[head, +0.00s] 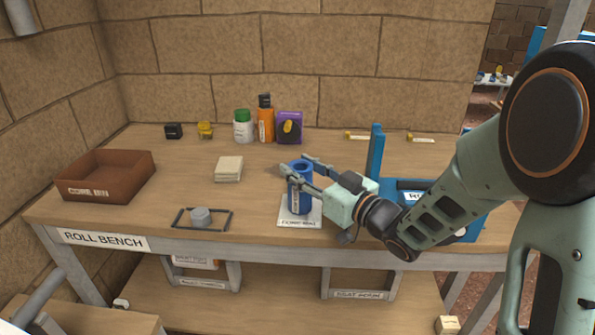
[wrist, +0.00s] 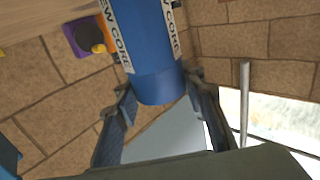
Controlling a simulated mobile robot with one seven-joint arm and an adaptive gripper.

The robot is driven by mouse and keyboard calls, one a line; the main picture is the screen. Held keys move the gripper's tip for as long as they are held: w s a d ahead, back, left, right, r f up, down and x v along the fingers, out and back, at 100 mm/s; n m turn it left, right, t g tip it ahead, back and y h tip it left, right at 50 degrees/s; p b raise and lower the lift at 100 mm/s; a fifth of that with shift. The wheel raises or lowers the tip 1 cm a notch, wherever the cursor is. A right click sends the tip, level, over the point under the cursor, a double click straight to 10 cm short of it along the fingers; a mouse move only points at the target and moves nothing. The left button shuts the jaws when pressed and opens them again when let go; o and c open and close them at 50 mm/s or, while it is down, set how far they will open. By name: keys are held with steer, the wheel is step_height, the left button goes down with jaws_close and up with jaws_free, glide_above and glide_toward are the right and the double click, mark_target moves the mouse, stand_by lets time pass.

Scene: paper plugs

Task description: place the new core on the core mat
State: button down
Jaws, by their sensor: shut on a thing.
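The new core is a blue hollow cylinder (head: 299,190) with a white label, standing upright at the front middle of the bench. Its label reads "NEW CORE" in the wrist view (wrist: 140,45). The core mat (head: 299,222) is a white sheet with printed text at its front edge. The core is over the mat; I cannot tell for sure whether its base touches it. My gripper (head: 300,174) comes from the right and is shut on the upper part of the core. In the wrist view my fingers (wrist: 158,108) lie on both sides of the core.
A brown tray (head: 108,190) stands at the left. A cream stack (head: 229,168), bottles (head: 265,122) and a purple box (head: 289,128) stand behind. A blue stand (head: 376,152) rises close to my gripper's right.

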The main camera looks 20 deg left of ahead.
steer(key=shift+r, duration=0.1)
steer(key=shift+d+f, duration=0.1)
steer(key=shift+f, duration=0.1)
steer(key=c, duration=1.3)
jaws_free()
steer(key=shift+o, duration=0.2)
steer(key=shift+r, duration=0.1)
steer(key=shift+r, duration=0.2)
steer(key=p+v, duration=0.1)
steer(key=v, duration=1.1)
steer(key=shift+p, duration=0.35)
steer(key=shift+f, duration=0.15)
